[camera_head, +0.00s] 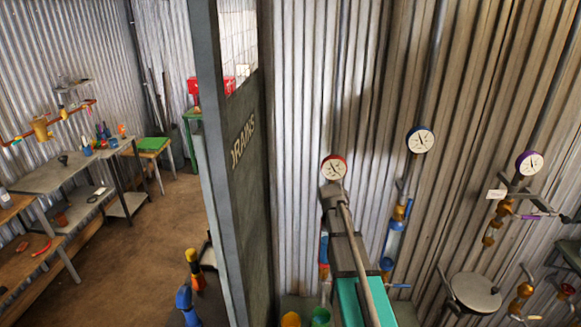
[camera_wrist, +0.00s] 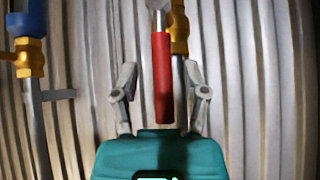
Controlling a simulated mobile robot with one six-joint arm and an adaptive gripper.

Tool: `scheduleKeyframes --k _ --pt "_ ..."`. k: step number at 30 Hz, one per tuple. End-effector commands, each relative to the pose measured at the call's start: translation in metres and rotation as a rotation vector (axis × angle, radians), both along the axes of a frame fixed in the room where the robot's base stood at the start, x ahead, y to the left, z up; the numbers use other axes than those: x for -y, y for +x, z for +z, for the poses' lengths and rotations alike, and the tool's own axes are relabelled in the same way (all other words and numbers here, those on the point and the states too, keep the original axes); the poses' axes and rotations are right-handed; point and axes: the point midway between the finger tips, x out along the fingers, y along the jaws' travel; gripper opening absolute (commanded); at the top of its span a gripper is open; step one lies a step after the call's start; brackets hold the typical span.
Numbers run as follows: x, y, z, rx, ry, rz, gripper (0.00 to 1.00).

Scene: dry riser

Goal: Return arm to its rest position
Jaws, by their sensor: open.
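My gripper (camera_wrist: 159,76) is open in the wrist view, with its two grey fingers spread apart above its teal body. A red lever handle (camera_wrist: 162,80) shows between the fingers and does not appear gripped; I cannot tell whether it touches them. A brass valve (camera_wrist: 180,30) on a pipe is behind the handle's upper end. In the head view my arm reaches toward the corrugated wall, below a red-rimmed gauge (camera_head: 333,168). My fingers cannot be made out there.
A blue-rimmed gauge (camera_head: 420,140) and a purple-rimmed gauge (camera_head: 530,163) top pipes to the right. A round grey disc (camera_head: 475,292) stands at lower right. A dark panel (camera_head: 243,170) rises left of my arm. Open floor (camera_head: 150,240) and workbenches (camera_head: 65,172) lie beyond it.

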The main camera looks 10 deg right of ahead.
Motion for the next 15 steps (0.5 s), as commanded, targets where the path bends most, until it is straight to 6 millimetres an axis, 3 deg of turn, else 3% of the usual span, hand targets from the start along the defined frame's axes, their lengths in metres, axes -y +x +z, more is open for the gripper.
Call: scheduleKeyframes --k 8,15 --pt "-0.009 -0.011 -0.015 -0.031 0.006 0.014 0.58" --pt "-0.043 -0.046 -0.058 -0.141 0.025 0.068 0.58"
